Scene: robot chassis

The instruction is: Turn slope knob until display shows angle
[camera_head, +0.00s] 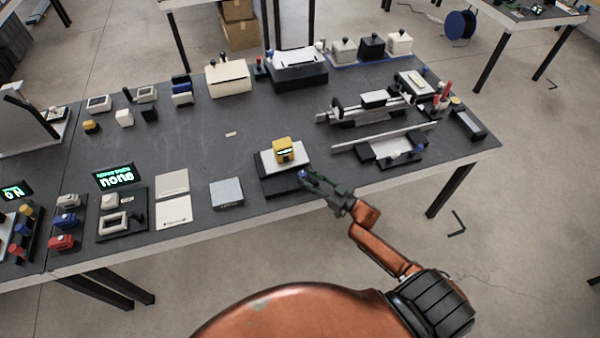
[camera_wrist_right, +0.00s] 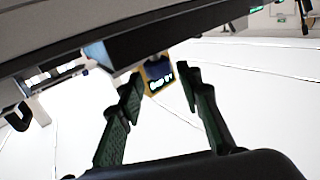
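A yellow device (camera_head: 284,150) with a small lit display stands on a white plate (camera_head: 268,162) over a black base (camera_head: 277,187) near the table's front edge. The device also shows in the right wrist view (camera_wrist_right: 151,88); its green digits are too small to read surely. A blue knob-like part (camera_head: 303,174) shows at the base's right side, beside my right gripper (camera_head: 314,178). In the right wrist view, my right gripper (camera_wrist_right: 160,74) has its fingers apart, with a dark blue part (camera_wrist_right: 157,70) appearing between the tips; contact cannot be told. My left gripper is out of view.
A grey block (camera_head: 227,193) and pale plates (camera_head: 174,210) lie left of the base. A rail fixture (camera_head: 385,145) stands to the right. A lit display panel (camera_head: 115,176) and small colored blocks are farther left. The table middle behind the device is mostly clear.

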